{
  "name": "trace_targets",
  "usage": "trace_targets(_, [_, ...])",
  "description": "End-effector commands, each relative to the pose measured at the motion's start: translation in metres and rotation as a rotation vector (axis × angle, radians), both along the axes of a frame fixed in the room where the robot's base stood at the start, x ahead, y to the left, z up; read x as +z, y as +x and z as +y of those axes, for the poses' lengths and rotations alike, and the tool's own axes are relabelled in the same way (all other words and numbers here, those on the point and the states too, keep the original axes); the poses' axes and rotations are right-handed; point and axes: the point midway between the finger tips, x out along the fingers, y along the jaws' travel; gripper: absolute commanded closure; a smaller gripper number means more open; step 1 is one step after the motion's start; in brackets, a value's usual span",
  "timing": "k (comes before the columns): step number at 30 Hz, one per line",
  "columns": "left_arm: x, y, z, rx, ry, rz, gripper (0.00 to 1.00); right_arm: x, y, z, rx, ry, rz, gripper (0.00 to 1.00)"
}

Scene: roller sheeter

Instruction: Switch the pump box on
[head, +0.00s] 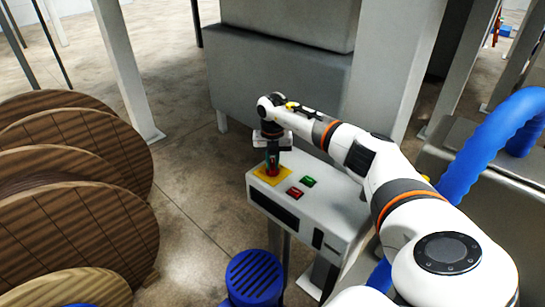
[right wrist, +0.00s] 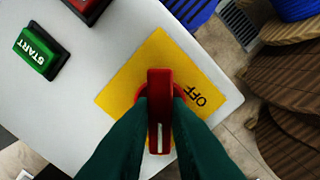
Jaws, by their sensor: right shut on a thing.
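The pump box (head: 322,206) is a white cabinet with a sloped top in the middle of the head view. A red rotary switch (right wrist: 160,84) stands on a yellow plate (right wrist: 130,84) on that top. The plate also shows in the head view (head: 286,178). The word OFF is printed on the plate to the right of the switch in the wrist view. My right gripper (head: 272,164) points down with its dark green fingers on both sides of the red handle, shut on it. A white mark shows on the handle's lower part. My left gripper is not in view.
A green START button (right wrist: 37,50) and a red button (head: 294,193) sit beside the plate. Wooden cable drums (head: 75,200) stand at the left. A blue motor (head: 254,278) is in front of the box, and a thick blue hose (head: 485,140) is at the right.

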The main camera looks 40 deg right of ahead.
Motion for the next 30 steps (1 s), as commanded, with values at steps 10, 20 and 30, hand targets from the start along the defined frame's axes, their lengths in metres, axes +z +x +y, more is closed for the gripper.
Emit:
trace_targets(10, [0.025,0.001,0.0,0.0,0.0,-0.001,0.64,0.004,0.0,0.0,-0.33,0.001,-0.001,1.0])
trace_targets(20, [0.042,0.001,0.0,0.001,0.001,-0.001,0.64,0.003,0.001,0.0,-0.601,0.001,-0.002,1.0])
trace_targets(30, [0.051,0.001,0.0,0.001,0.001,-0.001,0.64,0.002,0.001,-0.001,-0.757,0.0,-0.003,1.0])
